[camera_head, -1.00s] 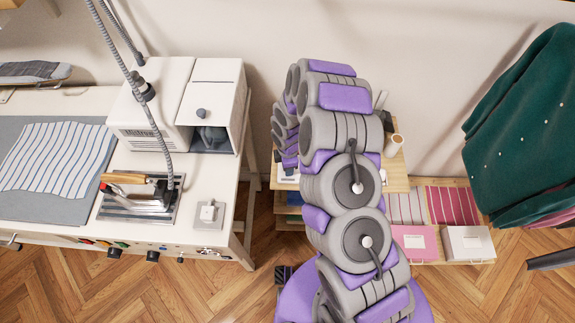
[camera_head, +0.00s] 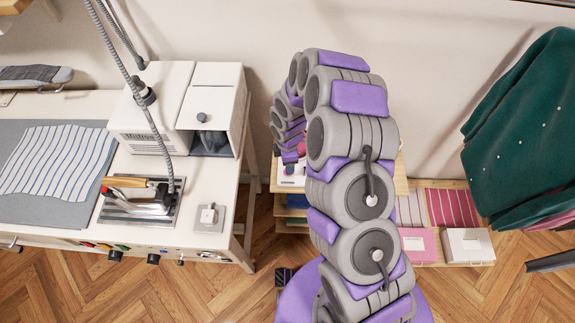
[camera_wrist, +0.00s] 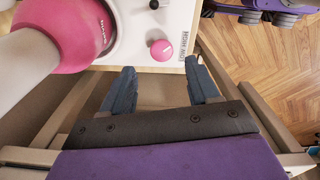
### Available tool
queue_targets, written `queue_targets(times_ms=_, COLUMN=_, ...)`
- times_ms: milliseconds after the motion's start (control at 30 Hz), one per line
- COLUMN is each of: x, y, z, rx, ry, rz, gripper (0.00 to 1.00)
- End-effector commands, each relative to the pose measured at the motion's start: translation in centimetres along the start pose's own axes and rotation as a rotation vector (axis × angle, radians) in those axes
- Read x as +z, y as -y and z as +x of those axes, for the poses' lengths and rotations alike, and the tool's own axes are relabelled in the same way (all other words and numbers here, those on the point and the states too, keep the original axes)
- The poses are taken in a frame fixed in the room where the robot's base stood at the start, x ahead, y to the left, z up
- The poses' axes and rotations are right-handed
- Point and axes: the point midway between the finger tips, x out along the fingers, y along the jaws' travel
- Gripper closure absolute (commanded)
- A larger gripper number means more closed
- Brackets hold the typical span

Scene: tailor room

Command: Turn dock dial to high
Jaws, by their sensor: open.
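The dock dial (camera_wrist: 161,50) is a small round pink knob on the white dock (camera_wrist: 130,52), seen in the wrist view. A label reading HIGH and LOW (camera_wrist: 180,45) is printed beside it; which way the dial points I cannot tell. My gripper (camera_wrist: 162,78) is open and empty, its two blue-grey fingers spread on either side below the dial, not visibly touching it. In the head view the white dock (camera_head: 290,182) shows partly on a small wooden stand (camera_head: 275,187), and my arm hides the dial and my gripper.
A large pink and white rounded object (camera_wrist: 75,30) stands close at the left of the dial in the wrist view. A white worktable (camera_head: 228,185) with an iron (camera_head: 150,197) is to the left. A green garment (camera_head: 520,130) hangs at the right. Wood floor lies between.

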Motion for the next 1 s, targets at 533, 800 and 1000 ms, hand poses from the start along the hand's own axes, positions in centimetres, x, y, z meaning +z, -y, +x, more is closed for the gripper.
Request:
queue_targets(times_ms=533, x=0.0, y=-0.1, z=-10.7, rx=0.0, ry=0.0, rz=0.0, gripper=0.4)
queue_targets(times_ms=800, x=0.0, y=-0.1, z=-11.9, rx=-0.004, ry=0.001, rz=0.0, gripper=0.4)
queue_targets(times_ms=1000, x=0.0, y=-0.1, z=-11.8, rx=-0.004, ry=0.001, rz=0.0, gripper=0.4)
